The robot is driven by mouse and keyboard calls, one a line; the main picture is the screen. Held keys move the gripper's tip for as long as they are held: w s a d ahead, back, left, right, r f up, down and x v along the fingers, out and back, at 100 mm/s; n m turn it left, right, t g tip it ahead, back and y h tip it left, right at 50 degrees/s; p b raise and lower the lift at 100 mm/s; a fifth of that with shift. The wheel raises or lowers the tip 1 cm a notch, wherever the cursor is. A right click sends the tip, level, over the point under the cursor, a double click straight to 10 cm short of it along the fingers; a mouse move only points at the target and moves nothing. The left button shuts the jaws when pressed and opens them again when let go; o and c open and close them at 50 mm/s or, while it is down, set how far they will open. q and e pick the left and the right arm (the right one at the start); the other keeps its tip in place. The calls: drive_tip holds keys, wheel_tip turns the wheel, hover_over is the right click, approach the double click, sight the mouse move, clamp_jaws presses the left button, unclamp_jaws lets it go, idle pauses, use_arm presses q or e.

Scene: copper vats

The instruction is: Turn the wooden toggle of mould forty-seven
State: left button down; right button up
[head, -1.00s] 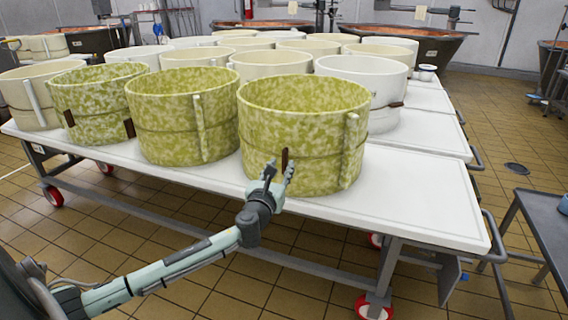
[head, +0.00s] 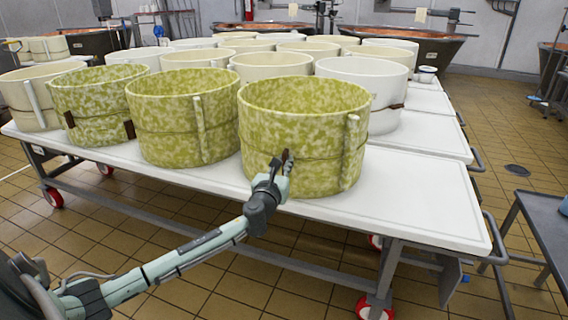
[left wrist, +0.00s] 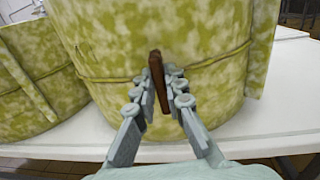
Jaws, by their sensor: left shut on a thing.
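The mould (head: 305,130) with the toggle is a large round tub, mottled yellow-green, at the front right of the moulds on the white table. Its dark brown wooden toggle (left wrist: 155,85) stands nearly upright on the mould's front, across the thin cord round it. In the head view the toggle (head: 286,154) is partly covered by the fingers. My left gripper (head: 281,163) is at the mould's front, shut on the toggle. In the left wrist view my left gripper (left wrist: 163,92) has a finger on each side of it. No number is legible. My right gripper is out of view.
Another mottled mould (head: 180,135) stands close on the left, and one more (head: 98,120) beyond it. Several white moulds, one of them (head: 375,85) just behind right, fill the back. The white table top (head: 420,210) is bare at the right.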

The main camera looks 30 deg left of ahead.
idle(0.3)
use_arm(q)
drive_tip(key=n, duration=0.5)
drive_tip(key=shift+a+f+n, duration=0.1)
drive_tip(key=shift+a+n, duration=0.05)
drive_tip(key=shift+n, duration=0.25)
drive_tip(key=shift+s+a+f+n+b, duration=0.1)
drive_tip(key=shift+f+n+b, duration=0.1)
drive_tip(key=shift+n, duration=2.8)
drive_tip(key=shift+a+f+n+b, duration=0.1)
drive_tip(key=shift+n+b, duration=0.05)
drive_tip(key=shift+n, duration=2.85)
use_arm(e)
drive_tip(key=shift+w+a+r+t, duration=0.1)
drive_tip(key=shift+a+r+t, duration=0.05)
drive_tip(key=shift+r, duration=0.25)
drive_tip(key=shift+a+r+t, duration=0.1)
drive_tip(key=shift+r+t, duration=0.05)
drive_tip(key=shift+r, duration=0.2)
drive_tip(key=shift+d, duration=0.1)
use_arm(q)
drive_tip(key=c, duration=1.6)
unclamp_jaws()
